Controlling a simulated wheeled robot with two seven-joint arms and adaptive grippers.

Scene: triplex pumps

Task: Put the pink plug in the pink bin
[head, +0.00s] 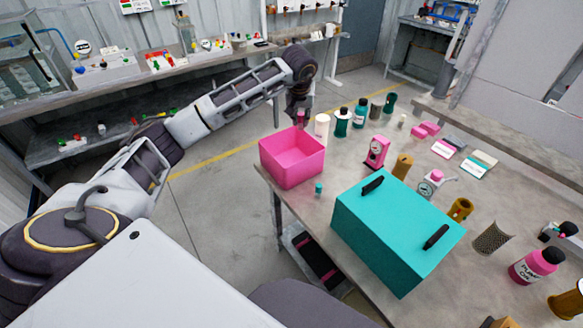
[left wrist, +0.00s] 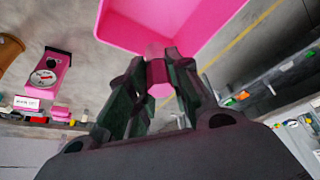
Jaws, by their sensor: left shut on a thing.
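The pink bin (head: 290,165) is an open box at the table's left corner in the head view. It also shows at the top of the left wrist view (left wrist: 125,28). My left gripper (head: 299,115) is at the bin's far side, near its back rim in the head view. In the left wrist view the gripper (left wrist: 158,78) is shut on the pink plug (left wrist: 158,72), a small pink piece between the fingertips. The bin floor is hidden in part. I cannot tell the exact height of the plug over the rim. My right gripper is not in view.
A teal box (head: 385,225) with black handles stands right of the bin. A pink gauge (head: 376,152), several bottles and a small teal piece (head: 319,189) stand nearby on the grey table. A pink bottle (head: 535,266) is at the right. Open floor lies left of the table.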

